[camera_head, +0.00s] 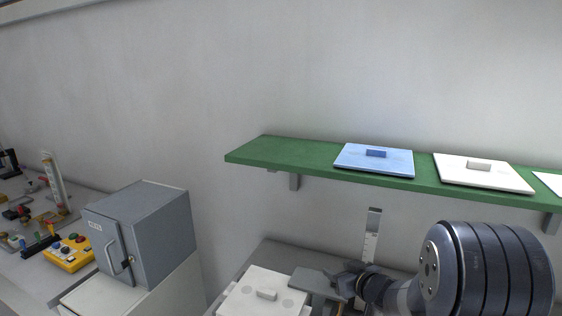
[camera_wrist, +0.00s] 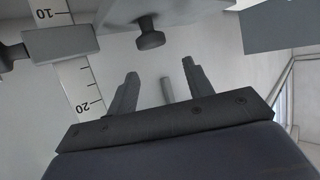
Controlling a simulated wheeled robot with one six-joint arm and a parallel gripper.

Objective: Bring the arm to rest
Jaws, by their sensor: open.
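My arm (camera_head: 485,268) comes in at the lower right of the head view. My gripper (camera_wrist: 160,68) shows in the wrist view with its two dark fingers apart, and I see nothing held between them. A short grey peg (camera_wrist: 167,90) shows behind the gap between the fingers.
A marked scale (camera_head: 373,225) stands upright behind my arm; it also shows in the wrist view (camera_wrist: 80,85). A white lidded box (camera_head: 250,302) is left of the gripper. A green shelf (camera_head: 270,152) holds a blue lid (camera_head: 355,160) and white lid (camera_head: 455,172). A grey cabinet (camera_head: 160,235) stands left.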

